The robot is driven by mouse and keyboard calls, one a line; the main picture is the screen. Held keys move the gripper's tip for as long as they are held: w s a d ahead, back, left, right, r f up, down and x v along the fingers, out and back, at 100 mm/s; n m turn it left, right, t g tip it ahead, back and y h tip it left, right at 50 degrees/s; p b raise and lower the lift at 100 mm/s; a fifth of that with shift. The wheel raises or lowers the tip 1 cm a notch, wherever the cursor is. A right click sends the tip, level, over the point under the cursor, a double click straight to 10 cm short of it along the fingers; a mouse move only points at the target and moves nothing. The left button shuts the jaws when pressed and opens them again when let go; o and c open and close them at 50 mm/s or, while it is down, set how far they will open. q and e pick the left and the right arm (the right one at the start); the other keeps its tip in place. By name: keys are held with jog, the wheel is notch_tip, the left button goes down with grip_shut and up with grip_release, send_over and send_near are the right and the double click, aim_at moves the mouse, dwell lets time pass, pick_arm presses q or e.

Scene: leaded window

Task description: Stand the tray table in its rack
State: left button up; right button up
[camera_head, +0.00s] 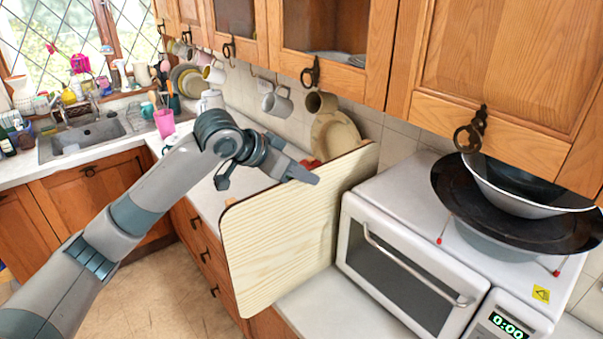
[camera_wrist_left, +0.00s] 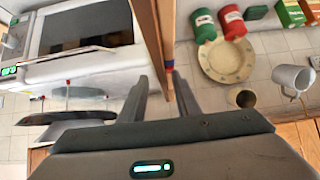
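The tray table (camera_head: 290,235) is a flat pale wooden board with rounded corners and a dark rim. It stands on edge, nearly upright, left of the microwave, its lower front corner reaching past the counter edge. My left gripper (camera_head: 285,172) is at its upper edge. In the left wrist view the board (camera_wrist_left: 153,32) shows edge-on between the two fingers (camera_wrist_left: 162,82), with a visible gap beside the left finger. The fingers are apart and do not look closed on it. I cannot make out the rack; the board may hide it. My right gripper is not in view.
A white microwave (camera_head: 400,270) stands close right of the board, with a black wok (camera_head: 455,200) and bowls on top. A plate (camera_head: 338,135) leans behind the board, red and green tins (camera_wrist_left: 231,20) beside it. Mugs (camera_head: 278,102) hang under the wall cupboards (camera_head: 335,50).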

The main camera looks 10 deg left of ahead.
pick_arm(q)
jog(key=shift+s+f, duration=0.1)
jog(key=shift+f, duration=0.1)
jog(key=shift+s+a+r, duration=0.15)
jog(key=shift+a+r, duration=0.05)
jog(key=shift+r, duration=0.05)
jog(key=b+v, duration=0.6)
jog(key=v, duration=1.1)
jog(key=shift+d, duration=0.15)
